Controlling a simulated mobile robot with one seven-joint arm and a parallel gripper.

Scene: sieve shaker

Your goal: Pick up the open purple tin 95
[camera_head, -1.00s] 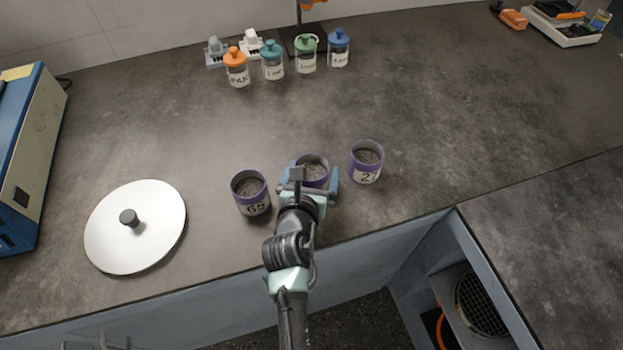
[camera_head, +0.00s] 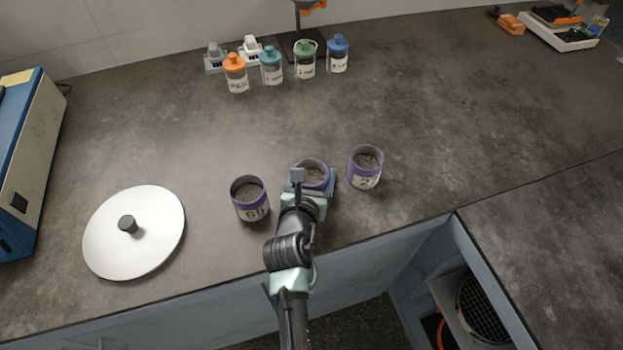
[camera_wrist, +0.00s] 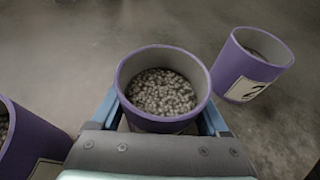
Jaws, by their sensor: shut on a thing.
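The middle open purple tin (camera_head: 313,173) holds grey granules. It also shows in the wrist view (camera_wrist: 162,122), upright between the blue fingers. My gripper (camera_head: 315,183) is shut on this tin, one finger on each side. The tin's label is hidden, so I cannot read its number. I cannot tell whether its base touches the bench. An open purple tin (camera_head: 250,198) with a label that seems to start with 6 stands to the left. Another open purple tin (camera_head: 366,167), its label starting with 2, stands to the right and also shows in the wrist view (camera_wrist: 252,64).
A white round lid (camera_head: 150,245) with a dark knob lies at the left near the bench edge. Several lidded jars, one with an orange lid (camera_head: 236,72), stand at the back. A blue machine (camera_head: 22,165) is at far left.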

